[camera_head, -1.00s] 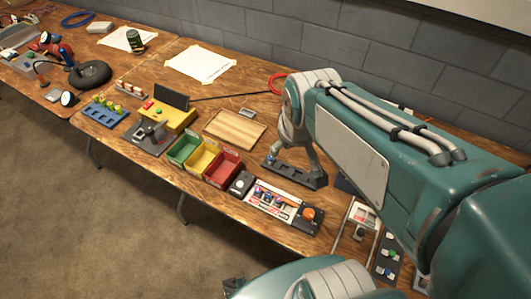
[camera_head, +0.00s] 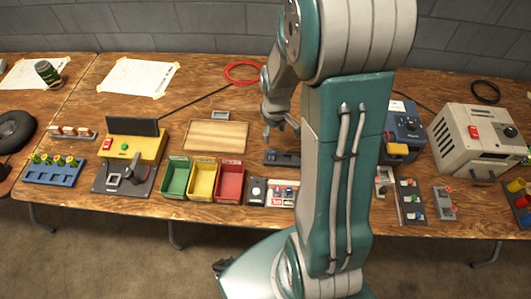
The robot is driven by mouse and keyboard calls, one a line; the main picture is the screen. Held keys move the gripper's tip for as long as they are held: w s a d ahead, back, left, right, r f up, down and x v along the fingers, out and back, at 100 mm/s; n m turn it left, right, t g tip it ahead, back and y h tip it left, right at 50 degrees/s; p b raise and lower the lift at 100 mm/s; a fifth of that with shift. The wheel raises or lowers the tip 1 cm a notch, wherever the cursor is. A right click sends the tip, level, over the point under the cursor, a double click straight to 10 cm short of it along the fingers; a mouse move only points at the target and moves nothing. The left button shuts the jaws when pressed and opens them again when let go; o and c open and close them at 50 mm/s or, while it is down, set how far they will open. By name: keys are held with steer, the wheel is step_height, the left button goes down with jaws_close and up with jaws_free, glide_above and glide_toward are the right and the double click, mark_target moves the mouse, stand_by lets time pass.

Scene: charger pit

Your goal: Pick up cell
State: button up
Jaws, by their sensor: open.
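My gripper (camera_head: 282,132) points down with its fingers apart, above a low dark holder (camera_head: 284,159) on the wooden table. Nothing shows between the fingers. A small bluish piece (camera_head: 270,156) sits at the holder's left part and may be a cell; it is too small to tell. The gripper appears a little above the holder, apart from it. My arm hides the holder's right end. Several upright pieces with yellow-green tops (camera_head: 57,160) stand in a blue rack (camera_head: 52,177) at the left.
Green (camera_head: 176,187), yellow (camera_head: 203,190) and red (camera_head: 230,191) bins stand along the front edge, left of the holder. A wooden board (camera_head: 216,136) lies behind them. A yellow device (camera_head: 134,141) stands left, a beige box (camera_head: 478,142) right. A red cable ring (camera_head: 242,72) lies behind.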

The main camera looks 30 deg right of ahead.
glide_above(271, 152)
steer(key=d, duration=0.2)
steer(key=f, duration=0.4)
steer(key=shift+a+f, duration=0.1)
steer(key=shift+a, duration=0.1)
steer(key=f, duration=0.1)
steer(key=a+f, duration=0.1)
steer(key=f, duration=0.3)
steer(key=shift+a+f, duration=0.2)
steer(key=shift+a, duration=0.15)
steer(key=shift+d+f, duration=0.15)
steer(key=shift+d, duration=0.2)
steer(key=shift+a, duration=0.35)
jaws_close()
